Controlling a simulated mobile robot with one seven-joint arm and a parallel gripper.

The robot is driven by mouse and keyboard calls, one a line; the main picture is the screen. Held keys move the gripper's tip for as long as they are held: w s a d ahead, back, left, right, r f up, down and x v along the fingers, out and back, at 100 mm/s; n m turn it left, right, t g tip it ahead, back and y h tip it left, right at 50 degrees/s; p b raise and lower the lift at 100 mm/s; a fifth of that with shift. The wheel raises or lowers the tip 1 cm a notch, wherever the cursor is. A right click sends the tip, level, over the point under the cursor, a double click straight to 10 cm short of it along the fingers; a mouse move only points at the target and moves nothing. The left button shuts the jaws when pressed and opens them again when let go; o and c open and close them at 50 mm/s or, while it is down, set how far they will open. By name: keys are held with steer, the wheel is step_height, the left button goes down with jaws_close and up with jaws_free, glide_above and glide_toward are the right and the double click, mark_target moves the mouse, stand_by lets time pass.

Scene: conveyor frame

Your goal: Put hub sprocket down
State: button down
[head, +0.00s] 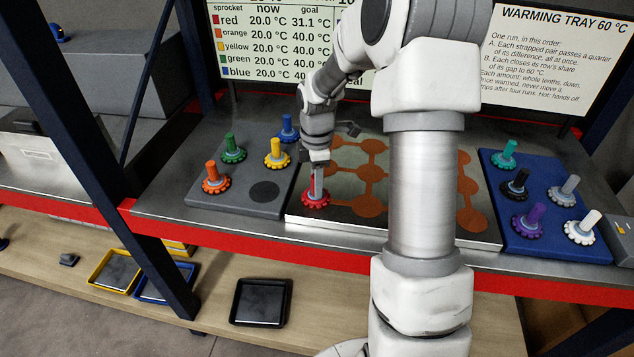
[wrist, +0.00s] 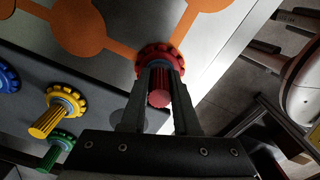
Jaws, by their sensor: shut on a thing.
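The red hub sprocket (head: 316,199) is at the front left corner of the silver warming tray (head: 300,226), upright. In the head view I cannot tell whether its toothed base rests on the tray or hovers just above. My gripper (head: 317,178) points down from above and is shut on the sprocket's post. In the wrist view the red sprocket (wrist: 160,58) shows between the two fingers of my gripper (wrist: 158,90). Orange linked discs (head: 371,173) mark the tray. My arm hides part of the tray's middle.
A grey tray (head: 230,202) on the left holds orange, green, yellow and blue sprockets and a bare dark disc. A blue tray (head: 545,237) on the right holds several sprockets. Behind stand a temperature board (head: 290,60) and a warming tray sign (head: 550,60).

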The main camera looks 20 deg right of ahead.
steer(key=shift+f, duration=0.15)
steer(key=c, duration=0.7)
jaws_free()
steer(key=shift+o, duration=0.2)
step_height(320, 180, up, 12)
steer(key=shift+r+p, duration=0.25)
steer(key=shift+p, duration=0.05)
steer(key=shift+a, duration=0.1)
